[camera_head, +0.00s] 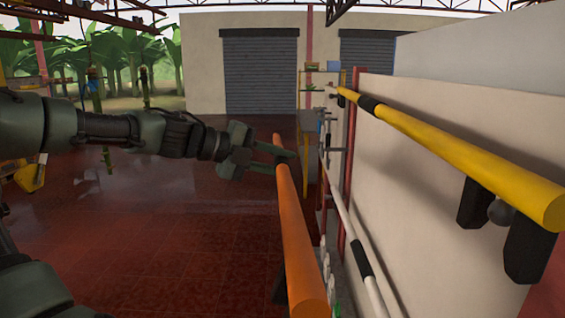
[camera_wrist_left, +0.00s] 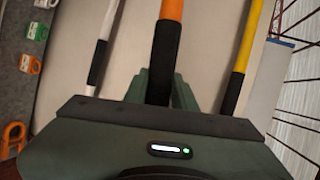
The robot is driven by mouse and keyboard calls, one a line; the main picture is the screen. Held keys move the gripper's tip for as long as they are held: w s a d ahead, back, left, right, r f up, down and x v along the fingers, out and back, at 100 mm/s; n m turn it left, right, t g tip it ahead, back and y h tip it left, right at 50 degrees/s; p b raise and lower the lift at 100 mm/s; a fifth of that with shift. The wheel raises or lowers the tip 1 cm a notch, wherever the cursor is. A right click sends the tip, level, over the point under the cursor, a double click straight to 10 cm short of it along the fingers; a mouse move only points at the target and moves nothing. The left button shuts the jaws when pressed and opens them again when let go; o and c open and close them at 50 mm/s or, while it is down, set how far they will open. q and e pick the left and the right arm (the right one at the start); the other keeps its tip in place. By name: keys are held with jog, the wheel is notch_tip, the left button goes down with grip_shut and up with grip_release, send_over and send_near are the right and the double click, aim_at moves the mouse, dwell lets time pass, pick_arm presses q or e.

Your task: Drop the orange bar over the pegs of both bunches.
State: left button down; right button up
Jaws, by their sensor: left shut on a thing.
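The long orange bar (camera_head: 298,235) runs from mid-picture down to the bottom edge in the head view. My left gripper (camera_head: 268,158) is shut on it near its far end. In the left wrist view the orange bar (camera_wrist_left: 171,10) has a black section (camera_wrist_left: 162,60), which sits between the fingers of the left gripper (camera_wrist_left: 160,92). Green hanging stems (camera_head: 96,85) and (camera_head: 145,85) show at the far left, apart from the bar. Their pegs are too small to make out. My right gripper is out of view.
A yellow bar (camera_head: 450,145) and a white bar (camera_head: 353,235) with black sections are mounted along the pale wall (camera_head: 430,220) on the right. Black brackets (camera_head: 530,245) stick out under the yellow bar. The red tiled floor (camera_head: 150,240) is open at left.

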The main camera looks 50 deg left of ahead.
pick_arm(q)
jog(key=s+a, duration=0.7)
jog(key=s, duration=0.1)
jog(key=shift+s, duration=0.15)
dwell(0.7)
dwell(0.6)
